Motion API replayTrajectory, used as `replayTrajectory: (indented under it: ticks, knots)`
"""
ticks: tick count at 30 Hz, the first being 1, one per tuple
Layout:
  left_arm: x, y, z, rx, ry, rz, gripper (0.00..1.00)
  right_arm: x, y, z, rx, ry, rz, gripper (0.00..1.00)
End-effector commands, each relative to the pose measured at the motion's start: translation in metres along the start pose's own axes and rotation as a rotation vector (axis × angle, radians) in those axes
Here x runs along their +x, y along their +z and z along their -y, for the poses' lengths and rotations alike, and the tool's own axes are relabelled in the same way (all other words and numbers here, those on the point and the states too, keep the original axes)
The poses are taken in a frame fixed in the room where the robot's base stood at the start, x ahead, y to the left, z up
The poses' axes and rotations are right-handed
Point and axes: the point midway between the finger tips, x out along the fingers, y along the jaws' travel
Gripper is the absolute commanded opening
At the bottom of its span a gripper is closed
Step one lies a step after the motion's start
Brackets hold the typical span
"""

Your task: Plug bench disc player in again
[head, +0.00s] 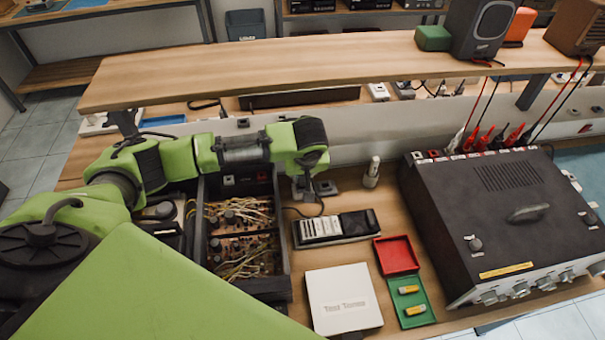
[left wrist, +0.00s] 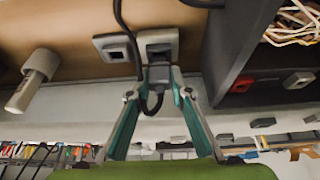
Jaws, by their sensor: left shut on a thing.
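My left gripper (head: 309,180) reaches down behind the bench clutter in the head view. In the left wrist view my left gripper (left wrist: 158,88) is shut on a dark plug (left wrist: 158,75) with a black cable (left wrist: 122,18). The plug is right at the front of a grey socket (left wrist: 159,42); I cannot tell whether it is seated. A second grey socket (left wrist: 116,48) beside it looks empty. A socket (head: 325,187) also shows in the head view. An open dark case with circuit boards (head: 286,255) stands left of it. I cannot tell which device is the disc player.
A white cylinder (head: 371,172) stands right of the sockets. A big black device (head: 480,225) fills the right. A wooden shelf (head: 300,65) overhangs the back.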

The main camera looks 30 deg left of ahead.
Motion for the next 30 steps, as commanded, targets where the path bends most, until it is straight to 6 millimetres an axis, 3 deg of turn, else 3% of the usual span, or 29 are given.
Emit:
replayTrajectory:
  ticks: [30]
  knots:
    - [0.012,0.005,0.0,0.0,0.0,0.0,0.01,0.001,0.0,-0.003,-0.002,0.004,0.0,0.4]
